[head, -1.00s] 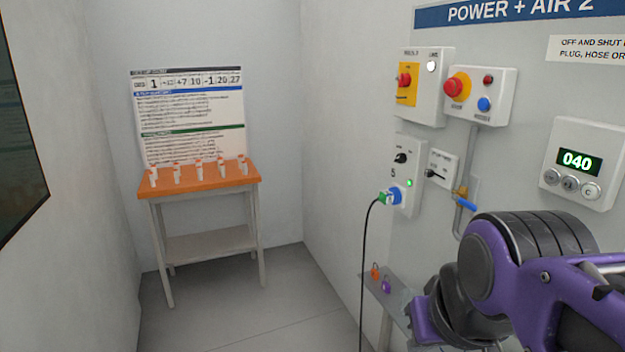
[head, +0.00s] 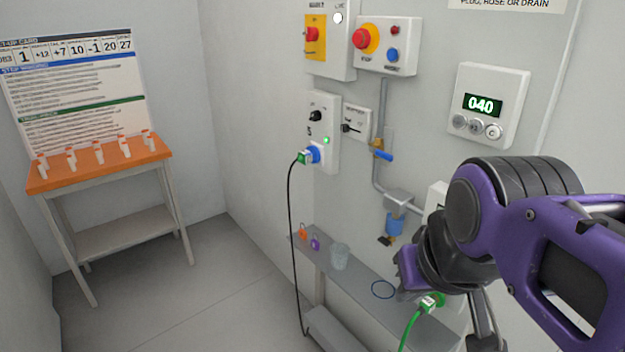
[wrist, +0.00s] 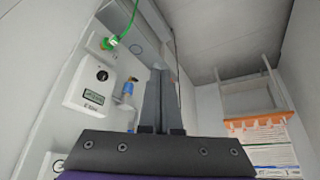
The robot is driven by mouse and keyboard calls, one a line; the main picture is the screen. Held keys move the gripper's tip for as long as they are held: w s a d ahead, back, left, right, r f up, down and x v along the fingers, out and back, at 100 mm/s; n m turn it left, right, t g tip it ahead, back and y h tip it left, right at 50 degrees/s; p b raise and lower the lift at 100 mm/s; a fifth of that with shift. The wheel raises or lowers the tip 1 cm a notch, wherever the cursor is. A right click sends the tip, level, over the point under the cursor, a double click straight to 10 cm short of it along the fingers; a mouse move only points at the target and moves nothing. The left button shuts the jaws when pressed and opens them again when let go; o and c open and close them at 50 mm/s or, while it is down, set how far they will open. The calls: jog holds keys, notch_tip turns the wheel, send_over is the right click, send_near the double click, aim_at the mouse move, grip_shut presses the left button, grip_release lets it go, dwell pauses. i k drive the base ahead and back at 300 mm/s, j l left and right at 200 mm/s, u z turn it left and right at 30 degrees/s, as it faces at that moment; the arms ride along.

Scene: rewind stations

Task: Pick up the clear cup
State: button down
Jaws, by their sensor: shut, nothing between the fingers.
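The clear cup (head: 340,256) stands upright on a narrow grey shelf (head: 365,284) along the right wall in the head view. My arm is at the right of the head view, nearer to me than the shelf, and its own links hide the fingers there. In the wrist view my gripper (wrist: 160,75) shows its two dark fingers together, with nothing between them. The cup is apart from my gripper.
An orange and a purple padlock (head: 315,243) sit left of the cup, and a blue ring (head: 383,290) lies to its right. A black cable (head: 291,230) hangs before the shelf. An orange-topped table (head: 100,163) stands at the left. The floor between is clear.

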aim_at(340, 251)
jog(key=i+j+z, duration=0.2)
jog(key=z, duration=0.3)
jog(key=i+j+z, duration=0.1)
jog(key=j+z, duration=0.35)
jog(key=i+j+z, duration=0.15)
jog(key=j, duration=0.2)
jog(key=j+z, duration=0.1)
jog(key=j, duration=0.25)
